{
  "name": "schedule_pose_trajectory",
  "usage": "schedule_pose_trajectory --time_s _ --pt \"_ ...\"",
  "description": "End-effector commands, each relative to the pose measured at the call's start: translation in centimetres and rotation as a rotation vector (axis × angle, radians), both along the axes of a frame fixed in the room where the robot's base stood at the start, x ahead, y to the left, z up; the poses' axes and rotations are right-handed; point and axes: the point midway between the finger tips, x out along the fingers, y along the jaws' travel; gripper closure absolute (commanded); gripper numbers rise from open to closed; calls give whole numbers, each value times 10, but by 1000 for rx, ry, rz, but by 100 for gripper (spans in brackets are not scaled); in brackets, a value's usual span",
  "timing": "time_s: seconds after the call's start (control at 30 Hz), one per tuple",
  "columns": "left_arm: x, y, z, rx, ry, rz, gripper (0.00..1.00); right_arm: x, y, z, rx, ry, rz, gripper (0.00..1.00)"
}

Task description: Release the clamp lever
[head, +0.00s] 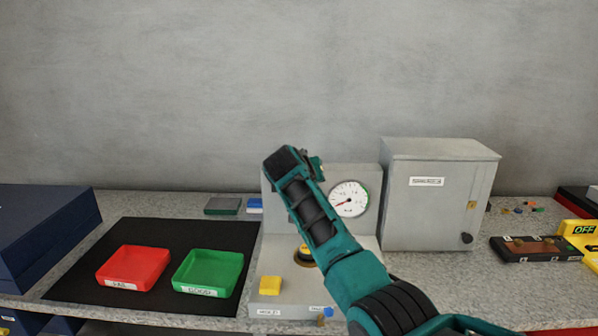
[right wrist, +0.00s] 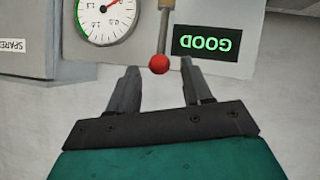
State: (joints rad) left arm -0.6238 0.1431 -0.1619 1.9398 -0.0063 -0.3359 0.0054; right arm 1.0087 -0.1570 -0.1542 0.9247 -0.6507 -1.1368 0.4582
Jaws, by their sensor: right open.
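The clamp lever (right wrist: 163,32) is a thin metal rod ending in a red ball knob (right wrist: 159,64) in the right wrist view. It stands in front of the grey test station's panel. My right gripper (right wrist: 158,70) is open, its two dark fingers on either side of the knob in the picture, with gaps on both sides. I cannot tell how deep the knob sits between them. In the head view my right arm (head: 349,277) reaches across the grey station (head: 365,178) and hides the lever. My left gripper is not in view.
A dial gauge (head: 348,199) and a lit GOOD display (right wrist: 206,43) are on the station; a yellow block (head: 270,285) is at its front. A grey cabinet (head: 432,205) stands close right. Red (head: 133,268) and green (head: 208,273) trays lie left on a black mat (head: 185,236).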

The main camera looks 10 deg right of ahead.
Motion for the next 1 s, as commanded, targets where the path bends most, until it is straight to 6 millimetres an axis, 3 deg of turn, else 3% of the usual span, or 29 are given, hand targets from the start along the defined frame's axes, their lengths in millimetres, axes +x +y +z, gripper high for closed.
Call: schedule_pose_trajectory --time_s 0.6,1.0 --pt "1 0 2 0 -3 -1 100 -67 37 44 1 -2 2 50" --pt "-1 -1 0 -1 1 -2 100 -72 40 47 -1 -2 1 50"
